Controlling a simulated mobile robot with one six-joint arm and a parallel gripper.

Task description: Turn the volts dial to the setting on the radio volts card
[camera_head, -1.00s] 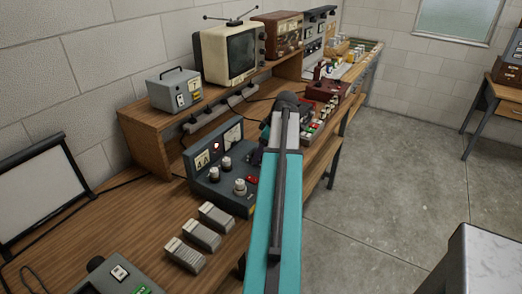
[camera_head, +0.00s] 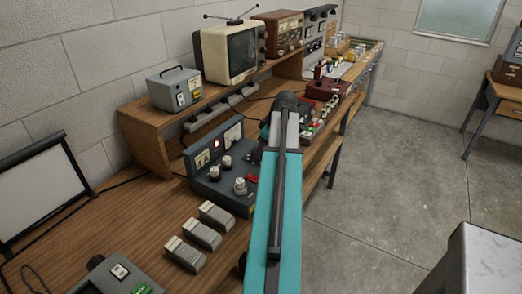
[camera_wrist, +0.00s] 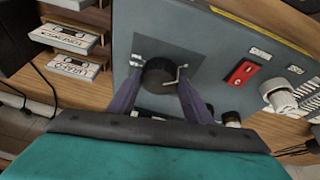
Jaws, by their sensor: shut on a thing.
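I cannot read the dial's setting, and I cannot pick out the radio volts card.
A brown radio (camera_head: 278,32), a television (camera_head: 228,52) and a small grey box (camera_head: 174,88) stand on the shelf. In the wrist view, a red switch (camera_wrist: 241,72) and a pale knob (camera_wrist: 281,97) sit right of the dial.

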